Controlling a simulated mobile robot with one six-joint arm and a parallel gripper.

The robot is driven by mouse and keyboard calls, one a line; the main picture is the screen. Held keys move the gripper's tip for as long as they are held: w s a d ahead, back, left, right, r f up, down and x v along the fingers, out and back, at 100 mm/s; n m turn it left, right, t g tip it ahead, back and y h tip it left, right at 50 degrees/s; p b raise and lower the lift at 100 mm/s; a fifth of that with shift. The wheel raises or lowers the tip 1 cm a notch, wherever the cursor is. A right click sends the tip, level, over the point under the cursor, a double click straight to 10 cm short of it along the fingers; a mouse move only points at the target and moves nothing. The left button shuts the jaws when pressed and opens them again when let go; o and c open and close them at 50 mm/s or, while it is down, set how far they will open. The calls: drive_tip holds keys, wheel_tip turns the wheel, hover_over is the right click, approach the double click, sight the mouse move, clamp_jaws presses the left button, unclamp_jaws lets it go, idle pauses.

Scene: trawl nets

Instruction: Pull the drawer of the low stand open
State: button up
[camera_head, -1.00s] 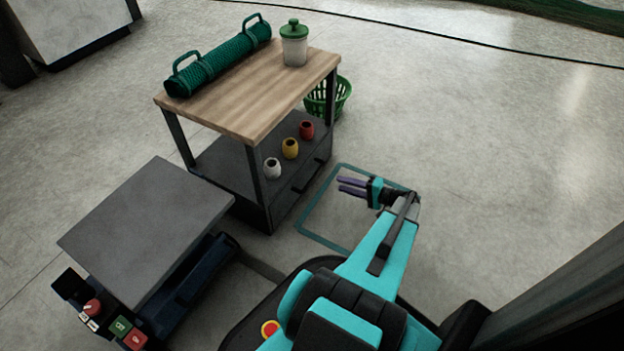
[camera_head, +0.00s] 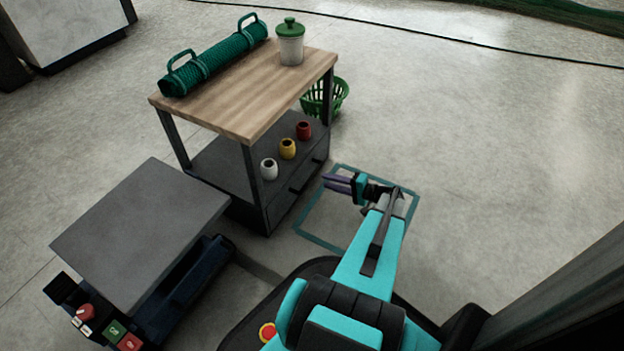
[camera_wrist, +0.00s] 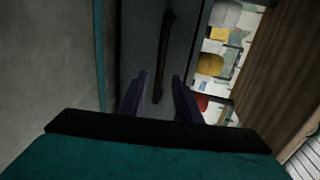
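The low stand (camera_head: 242,108) has a wooden top, dark legs and a dark lower shelf. Its drawer front (camera_head: 283,205) is a dark panel under the shelf and looks closed. A dark bar handle (camera_head: 306,176) runs along it. My gripper (camera_head: 326,183) is just right of the drawer front, with its purple fingers pointing at it. In the wrist view, my gripper (camera_wrist: 158,85) is open. The handle (camera_wrist: 165,45) shows ahead between its two fingers, running lengthwise against the grey drawer front (camera_wrist: 190,30). I cannot tell whether the fingers reach around it; nothing is gripped.
White, yellow and red pots (camera_head: 287,149) stand on the shelf. A green net roll (camera_head: 213,60) and a lidded jar (camera_head: 290,45) are on top. A green basket (camera_head: 325,98) stands behind. A grey-topped cart (camera_head: 140,230) is at left. Floor at right is clear.

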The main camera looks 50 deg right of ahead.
sight(312, 175)
drive_tip(key=shift+b+x, duration=1.45)
drive_tip(key=shift+x, duration=2.7)
drive_tip(key=shift+c, duration=0.4)
clamp_jaws()
